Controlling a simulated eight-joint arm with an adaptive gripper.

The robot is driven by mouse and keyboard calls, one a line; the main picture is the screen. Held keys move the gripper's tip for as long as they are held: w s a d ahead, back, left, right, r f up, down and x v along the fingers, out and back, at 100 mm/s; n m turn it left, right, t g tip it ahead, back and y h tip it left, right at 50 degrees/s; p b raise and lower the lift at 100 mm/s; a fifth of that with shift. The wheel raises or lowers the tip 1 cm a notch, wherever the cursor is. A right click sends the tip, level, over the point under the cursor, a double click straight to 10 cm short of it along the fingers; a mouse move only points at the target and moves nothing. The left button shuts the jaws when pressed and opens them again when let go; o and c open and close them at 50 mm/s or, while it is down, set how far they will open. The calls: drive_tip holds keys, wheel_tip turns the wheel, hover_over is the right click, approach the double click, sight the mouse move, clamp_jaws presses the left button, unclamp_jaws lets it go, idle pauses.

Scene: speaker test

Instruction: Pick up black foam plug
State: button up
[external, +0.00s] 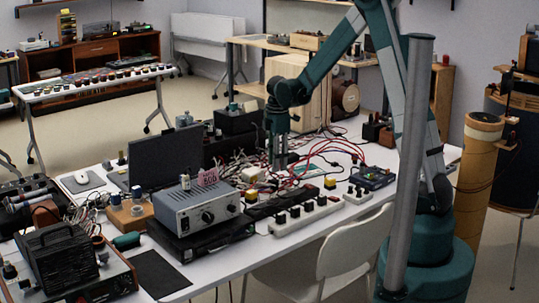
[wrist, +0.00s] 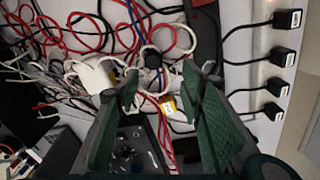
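My gripper (external: 280,160) points down over the tangle of cables on the white table. In the wrist view my gripper (wrist: 161,82) has its two green-padded fingers apart, with nothing held between them. A small dark, rounded object (wrist: 152,57) lies among the cables, just beyond the gap between the fingertips. It looks like the black foam plug, but I cannot be sure at this size. In the external view I cannot pick it out.
A white power strip (external: 305,218) with several black plugs lies along the near table edge; its plugs (wrist: 284,57) show at right in the wrist view. A grey-blue instrument box (external: 197,207) and dark monitor (external: 166,157) stand left. Red, black and white cables crowd the middle.

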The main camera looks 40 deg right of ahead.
sight(274, 180)
drive_tip(key=shift+n, duration=0.6)
drive_tip(key=shift+w+d+f, duration=0.15)
drive_tip(key=shift+w+f, duration=0.1)
drive_tip(key=shift+f, duration=0.35)
drive_tip(key=shift+w+d+f, duration=0.1)
drive_tip(key=shift+w+f, duration=0.2)
drive_tip(key=shift+f, duration=0.35)
drive_tip(key=shift+w+d+f, duration=0.15)
drive_tip(key=shift+w+f, duration=0.1)
drive_tip(key=shift+f, duration=0.35)
drive_tip(key=shift+f, duration=1.3)
drive_tip(key=shift+f+b, duration=0.95)
drive_tip(key=shift+f, duration=1.65)
drive_tip(key=c, duration=0.7)
